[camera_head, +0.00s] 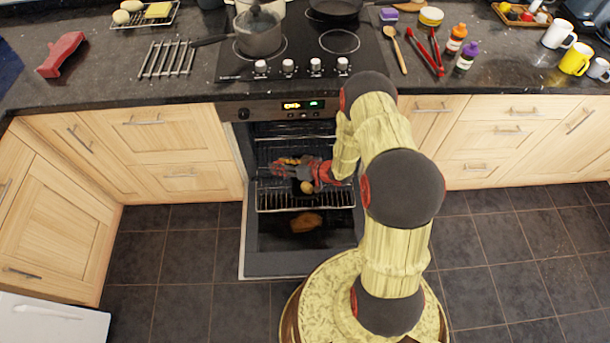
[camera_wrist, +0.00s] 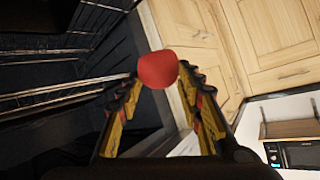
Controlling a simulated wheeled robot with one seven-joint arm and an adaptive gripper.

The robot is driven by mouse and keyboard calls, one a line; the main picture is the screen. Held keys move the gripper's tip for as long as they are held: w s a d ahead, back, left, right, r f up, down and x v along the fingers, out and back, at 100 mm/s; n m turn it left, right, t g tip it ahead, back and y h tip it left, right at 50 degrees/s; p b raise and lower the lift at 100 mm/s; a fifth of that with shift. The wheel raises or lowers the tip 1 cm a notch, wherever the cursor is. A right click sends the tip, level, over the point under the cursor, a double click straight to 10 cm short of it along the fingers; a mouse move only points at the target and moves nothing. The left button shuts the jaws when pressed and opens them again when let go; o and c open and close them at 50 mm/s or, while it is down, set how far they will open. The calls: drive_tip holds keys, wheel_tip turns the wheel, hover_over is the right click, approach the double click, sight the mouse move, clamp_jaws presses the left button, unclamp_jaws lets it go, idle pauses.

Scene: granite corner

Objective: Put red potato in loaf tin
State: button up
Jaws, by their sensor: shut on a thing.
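My gripper (camera_wrist: 158,82) is shut on a smooth, rounded red potato (camera_wrist: 158,70), held between the fingertips in the wrist view. In the head view my gripper (camera_head: 285,168) reaches left across the open oven, above its pulled-out wire rack (camera_head: 305,200). The potato is hard to tell from the gripper's red parts there. A small dark shape with yellowish pieces (camera_head: 306,187) shows beneath my gripper, partly hidden.
The oven door (camera_head: 262,262) is folded down, with a brown-orange patch (camera_head: 305,222) seen below the rack. On the counter are a red long object (camera_head: 62,53), a metal rack (camera_head: 166,59), a pot (camera_head: 258,36), bottles and mugs. Cabinets flank the oven.

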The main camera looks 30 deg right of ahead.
drive_tip(key=shift+w+d+f+b, duration=0.6)
drive_tip(key=shift+d+f+b, duration=0.5)
drive_tip(key=shift+d+f, duration=1)
drive_tip(key=shift+w+d+f+b, duration=0.6)
drive_tip(key=shift+d+f+b, duration=0.45)
drive_tip(key=shift+d+f, duration=1.1)
drive_tip(key=shift+w+d+f+b, duration=0.6)
drive_tip(key=shift+d+f+b, duration=0.5)
drive_tip(key=shift+d+f, duration=1)
drive_tip(key=shift+f, duration=0.4)
drive_tip(key=shift+s+f, duration=0.1)
drive_tip(key=shift+f, duration=0.1)
drive_tip(key=o, duration=1.1)
drive_tip(key=shift+s+a+f, duration=0.1)
drive_tip(key=shift+f, duration=0.05)
drive_tip(key=shift+o, duration=0.2)
